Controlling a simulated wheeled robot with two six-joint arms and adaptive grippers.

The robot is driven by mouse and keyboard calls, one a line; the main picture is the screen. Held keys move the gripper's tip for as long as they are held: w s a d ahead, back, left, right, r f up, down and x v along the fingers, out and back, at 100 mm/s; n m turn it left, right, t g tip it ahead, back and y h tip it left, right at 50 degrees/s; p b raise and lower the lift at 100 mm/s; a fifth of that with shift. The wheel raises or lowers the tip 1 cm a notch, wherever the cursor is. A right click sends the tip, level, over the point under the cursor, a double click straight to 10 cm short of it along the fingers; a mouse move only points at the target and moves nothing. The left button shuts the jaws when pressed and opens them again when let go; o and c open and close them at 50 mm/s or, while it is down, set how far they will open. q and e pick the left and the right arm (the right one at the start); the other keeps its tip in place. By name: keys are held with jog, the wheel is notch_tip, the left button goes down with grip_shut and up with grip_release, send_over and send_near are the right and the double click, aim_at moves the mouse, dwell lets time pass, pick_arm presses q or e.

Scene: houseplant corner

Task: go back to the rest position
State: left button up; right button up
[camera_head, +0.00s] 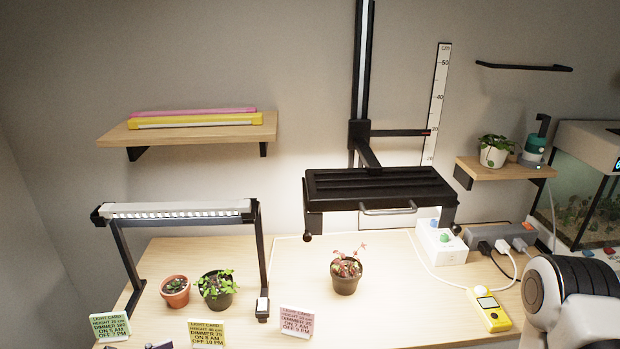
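Neither of my grippers can be made out. A white and black link of my own arm fills the lower right corner, and no fingers show on it. A black lamp panel (380,188) hangs level from a post above the table (215,262). A reddish plant in a dark pot (346,281) stands below it. A lower light bar (178,210) on a black frame stands at the left. A succulent in a terracotta pot (175,293) and a green plant in a dark pot (217,296) stand under it.
Green (110,327), yellow (206,334) and pink (297,322) light cards stand along the front. A yellow meter (488,309), a white dimmer box (441,244) and a power strip (497,236) lie at the right. A fish tank (588,182) stands far right. The table's front middle is clear.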

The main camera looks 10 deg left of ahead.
pick_arm(q)
jog(key=s+d+f+m+g+y, duration=0.2)
jog(key=s+d+f+m+g, duration=0.2)
jog(key=d+f, duration=0.3)
jog(key=s+d+f+m+g+y, duration=0.2)
jog(key=s+d+f+m+g, duration=0.15)
jog(key=d, duration=0.45)
jog(key=s+a+f+m+g+y, duration=0.2)
jog(key=s+m, duration=0.3)
jog(key=m, duration=0.4)
jog(key=s+a+f+m+g+y, duration=0.2)
jog(key=s+a+m+y, duration=0.2)
jog(key=m, duration=0.5)
jog(key=s+y, duration=0.1)
jog(key=s, duration=0.1)
jog(key=shift+s+f+g, duration=0.2)
jog(key=shift+s+g, duration=0.1)
jog(key=shift+g, duration=0.05)
